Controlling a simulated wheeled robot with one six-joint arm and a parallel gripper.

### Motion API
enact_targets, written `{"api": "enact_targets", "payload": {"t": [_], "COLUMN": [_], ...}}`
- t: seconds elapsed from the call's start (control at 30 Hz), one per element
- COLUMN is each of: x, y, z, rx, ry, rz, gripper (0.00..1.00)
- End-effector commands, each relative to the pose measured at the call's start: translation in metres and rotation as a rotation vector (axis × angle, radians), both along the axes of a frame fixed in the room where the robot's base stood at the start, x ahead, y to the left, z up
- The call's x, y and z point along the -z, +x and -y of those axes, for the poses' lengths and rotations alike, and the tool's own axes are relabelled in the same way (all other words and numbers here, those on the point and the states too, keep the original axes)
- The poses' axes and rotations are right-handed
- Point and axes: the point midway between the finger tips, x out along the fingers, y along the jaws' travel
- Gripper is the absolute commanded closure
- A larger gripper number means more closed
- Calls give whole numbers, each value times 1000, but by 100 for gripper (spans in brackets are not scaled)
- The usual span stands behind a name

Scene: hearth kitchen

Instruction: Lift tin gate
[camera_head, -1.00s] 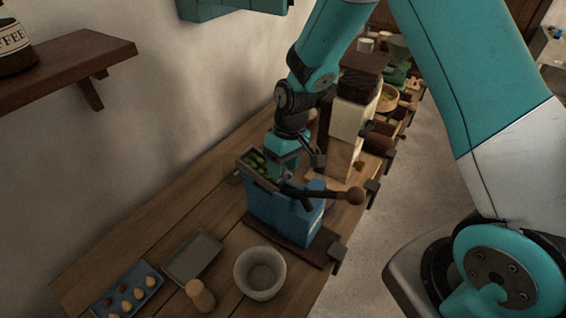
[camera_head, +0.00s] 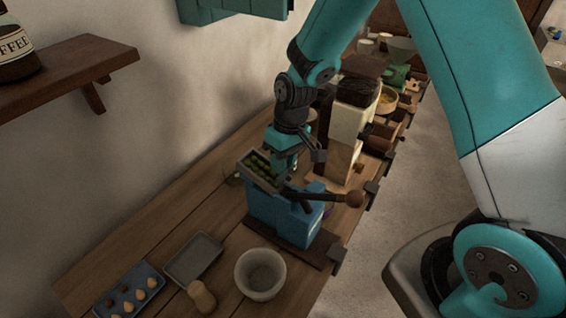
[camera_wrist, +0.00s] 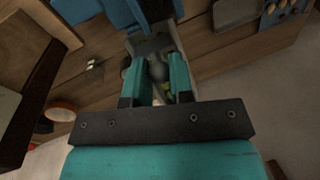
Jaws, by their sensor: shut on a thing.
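A blue machine (camera_head: 283,216) stands on the counter, with a grey tin hopper (camera_head: 247,161) of green pieces on its top and a dark lever ending in a brown ball (camera_head: 354,199). My gripper (camera_head: 287,168) points down at the right side of the hopper. In the wrist view, the two teal fingers of my gripper (camera_wrist: 158,68) are shut on a grey piece between them, which seems to be the tin gate (camera_wrist: 157,72). Green bits show beside it. The fingers hide much of it, so I cannot tell how far it is raised.
A grey-white bowl (camera_head: 260,274), a wooden peg-like piece (camera_head: 201,296), a grey tray (camera_head: 194,259) and a blue tray (camera_head: 110,308) of small balls lie in front of the machine. Cream blocks (camera_head: 350,122) stand behind it. A wall shelf (camera_head: 85,65) is at left.

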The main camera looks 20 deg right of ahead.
Motion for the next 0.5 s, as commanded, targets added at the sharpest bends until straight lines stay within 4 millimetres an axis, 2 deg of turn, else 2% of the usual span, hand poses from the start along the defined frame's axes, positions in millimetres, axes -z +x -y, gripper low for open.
{"api": "enact_targets", "payload": {"t": [0.07,0.1,0.2,0.5], "x": [0,0,1,0], "y": [0,0,0,0], "z": [0,0,0,0], "rx": [0,0,0,0], "ry": [0,0,0,0], "rz": [0,0,0,0], "gripper": [100,76,53,52]}}
